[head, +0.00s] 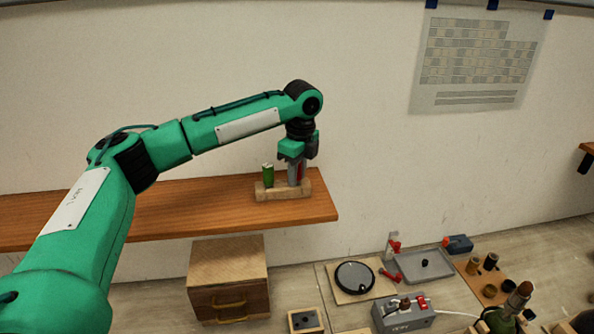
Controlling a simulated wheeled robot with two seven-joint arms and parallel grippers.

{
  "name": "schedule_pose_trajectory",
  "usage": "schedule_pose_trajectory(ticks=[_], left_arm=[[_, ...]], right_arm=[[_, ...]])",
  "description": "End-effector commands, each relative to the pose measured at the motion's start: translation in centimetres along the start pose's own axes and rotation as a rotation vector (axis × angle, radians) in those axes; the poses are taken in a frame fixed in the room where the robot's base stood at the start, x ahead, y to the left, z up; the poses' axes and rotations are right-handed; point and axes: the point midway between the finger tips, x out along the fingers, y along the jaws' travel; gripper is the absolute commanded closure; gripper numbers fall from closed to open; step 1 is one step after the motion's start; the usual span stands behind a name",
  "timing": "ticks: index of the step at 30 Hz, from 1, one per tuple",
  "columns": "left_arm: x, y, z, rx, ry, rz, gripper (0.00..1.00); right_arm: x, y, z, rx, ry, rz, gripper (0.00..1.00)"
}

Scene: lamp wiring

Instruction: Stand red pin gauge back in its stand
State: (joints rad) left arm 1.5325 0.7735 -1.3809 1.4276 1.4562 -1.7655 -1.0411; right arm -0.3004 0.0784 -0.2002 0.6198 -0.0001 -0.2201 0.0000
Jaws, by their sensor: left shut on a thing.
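My left gripper (297,172) points down over the right part of a small wooden stand (283,192) on the wall shelf. It is shut on the red pin gauge (300,170), of which a red strip shows between the grey fingers. The gauge is upright, at the right part of the stand; its lower end is hidden by the fingers, so I cannot tell whether it is seated. A green pin gauge (268,175) stands upright in the left part of the stand, beside the gripper. My right gripper is not in view.
The stand is near the right end of the wooden shelf (220,203). Below are a wooden drawer box (228,280), a round black-topped disc (355,277), a grey tray (424,264) and a grey switch box (402,313). The shelf left of the stand is clear.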

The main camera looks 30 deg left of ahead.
Motion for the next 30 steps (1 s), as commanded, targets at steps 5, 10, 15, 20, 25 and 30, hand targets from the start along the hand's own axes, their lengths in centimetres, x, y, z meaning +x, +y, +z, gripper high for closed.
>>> schedule_pose_trajectory(ticks=[5, 10, 15, 20, 25, 30], left_arm=[[0.03, 0.0, -0.01, 0.0, 0.0, 0.0, 1.0], [0.05, 0.0, -0.01, 0.0, 0.0, 0.0, 1.0], [0.18, 0.0, -0.02, 0.0, -0.001, 0.0, 1.0], [0.33, 0.0, -0.04, 0.0, 0.0, 0.0, 1.0], [0.38, -0.01, -0.04, 0.0, 0.0, -0.001, 0.58], [0.39, -0.01, -0.03, 0.0, 0.0, 0.0, 0.5]], right_arm=[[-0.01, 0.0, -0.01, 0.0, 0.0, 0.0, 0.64], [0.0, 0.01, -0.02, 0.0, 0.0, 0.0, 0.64], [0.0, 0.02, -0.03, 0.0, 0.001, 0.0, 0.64], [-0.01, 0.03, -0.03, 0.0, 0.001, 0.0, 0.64], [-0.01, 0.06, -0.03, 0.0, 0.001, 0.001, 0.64], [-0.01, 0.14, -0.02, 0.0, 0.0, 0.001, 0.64]])
